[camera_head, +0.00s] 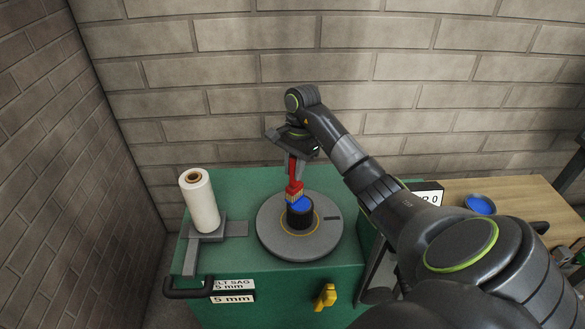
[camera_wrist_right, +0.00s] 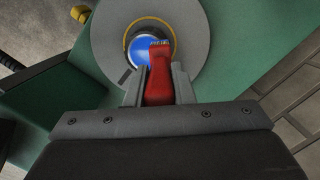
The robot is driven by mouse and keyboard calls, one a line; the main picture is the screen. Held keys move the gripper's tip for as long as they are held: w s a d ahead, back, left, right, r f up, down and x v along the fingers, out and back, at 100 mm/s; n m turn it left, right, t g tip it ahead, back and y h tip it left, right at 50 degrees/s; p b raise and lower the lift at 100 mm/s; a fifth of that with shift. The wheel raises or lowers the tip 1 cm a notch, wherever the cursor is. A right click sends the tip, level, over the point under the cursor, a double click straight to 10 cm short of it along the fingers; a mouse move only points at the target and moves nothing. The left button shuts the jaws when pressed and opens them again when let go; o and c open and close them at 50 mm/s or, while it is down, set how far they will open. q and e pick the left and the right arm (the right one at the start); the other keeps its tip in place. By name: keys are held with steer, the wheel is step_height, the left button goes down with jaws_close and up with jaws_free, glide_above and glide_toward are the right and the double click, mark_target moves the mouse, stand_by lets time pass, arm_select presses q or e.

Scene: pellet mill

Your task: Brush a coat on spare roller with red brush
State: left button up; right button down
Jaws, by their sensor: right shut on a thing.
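The red brush (camera_head: 294,186) is held upright, bristles down, in my right gripper (camera_head: 293,153). Its bristles are at the blue-topped dark cylinder, which looks like the spare roller (camera_head: 300,215); contact looks likely. The roller stands on a round grey plate (camera_head: 270,240) on the green cabinet. In the right wrist view, the red brush (camera_wrist_right: 159,80) sits between the fingers of my right gripper (camera_wrist_right: 157,85), and its bristle end overlaps the blue top of the roller (camera_wrist_right: 138,55). Blue shows on the bristles there. My left gripper is not in view.
A white roll (camera_head: 200,203) stands on a grey bracket left of the plate. A black handle (camera_head: 185,290) and a yellow knob (camera_head: 325,296) are on the cabinet front. A blue-filled dish (camera_head: 481,205) stands on the wooden table (camera_head: 450,190) at right. A brick wall stands behind.

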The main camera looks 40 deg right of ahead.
steer(key=s+d, duration=0.2)
steer(key=shift+d+b, duration=0.4)
steer(key=shift+w+a, duration=0.1)
steer(key=shift+w+a+p, duration=0.25)
steer(key=shift+w+a, duration=0.3)
steer(key=shift+a, duration=0.2)
steer(key=shift+w+a+p, duration=0.2)
steer(key=shift+w+a, duration=0.3)
steer(key=shift+a, duration=0.25)
steer(key=shift+s, duration=0.15)
